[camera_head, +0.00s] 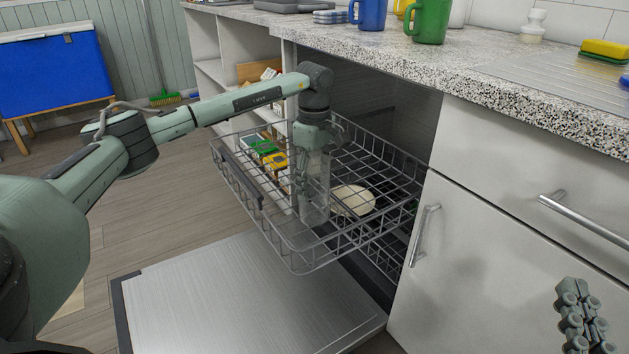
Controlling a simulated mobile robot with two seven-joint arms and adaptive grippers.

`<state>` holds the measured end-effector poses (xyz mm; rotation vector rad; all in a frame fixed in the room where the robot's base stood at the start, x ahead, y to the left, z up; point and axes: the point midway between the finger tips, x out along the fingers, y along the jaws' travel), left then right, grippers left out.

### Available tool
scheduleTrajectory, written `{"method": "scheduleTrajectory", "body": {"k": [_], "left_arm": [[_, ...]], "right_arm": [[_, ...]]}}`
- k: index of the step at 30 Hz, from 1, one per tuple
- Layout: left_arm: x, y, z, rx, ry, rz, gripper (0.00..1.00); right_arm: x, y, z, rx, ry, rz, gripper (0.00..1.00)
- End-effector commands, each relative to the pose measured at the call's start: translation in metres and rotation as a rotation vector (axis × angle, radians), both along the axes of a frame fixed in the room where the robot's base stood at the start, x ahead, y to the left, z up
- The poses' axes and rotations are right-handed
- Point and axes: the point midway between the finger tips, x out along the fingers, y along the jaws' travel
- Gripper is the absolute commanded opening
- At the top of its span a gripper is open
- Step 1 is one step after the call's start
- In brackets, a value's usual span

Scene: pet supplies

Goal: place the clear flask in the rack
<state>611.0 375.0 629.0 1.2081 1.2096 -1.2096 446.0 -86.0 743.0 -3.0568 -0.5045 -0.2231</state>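The clear flask (316,192) is upright at the middle of the wire dishwasher rack (302,262), which is pulled out of the cabinet. Its lower end is among the rack's wires; I cannot tell whether it touches the bottom. My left gripper (311,150) points down from above and appears shut on the flask's upper part; its fingertips are partly hidden. My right gripper (584,318) is at the lower right corner, in front of the cabinet, away from the flask. Its fingers are not clear enough to judge.
A pale round dish (353,199) lies in the rack just right of the flask. Green and yellow items (268,152) show near the rack's left side. The open dishwasher door (245,300) lies below. The speckled counter (480,72) holds a blue mug (371,15) and a green mug (431,22).

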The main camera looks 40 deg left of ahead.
Motion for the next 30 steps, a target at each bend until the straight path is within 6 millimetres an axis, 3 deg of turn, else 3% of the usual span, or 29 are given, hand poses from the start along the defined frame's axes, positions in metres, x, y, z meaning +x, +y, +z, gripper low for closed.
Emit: {"method": "scheduleTrajectory", "body": {"k": [3,14,30], "left_arm": [[0.000,0.000,0.000,0.000,0.000,0.000,0.80],[0.000,0.000,0.005,0.000,-0.001,0.000,0.80],[0.001,0.000,0.107,-0.001,-0.003,0.000,0.80]], "right_arm": [[0.000,0.000,0.000,0.000,0.000,0.000,0.00],[0.001,0.000,-0.001,-0.004,0.010,-0.001,0.00],[0.006,-0.027,-0.063,-0.136,0.282,-0.057,0.00]]}}
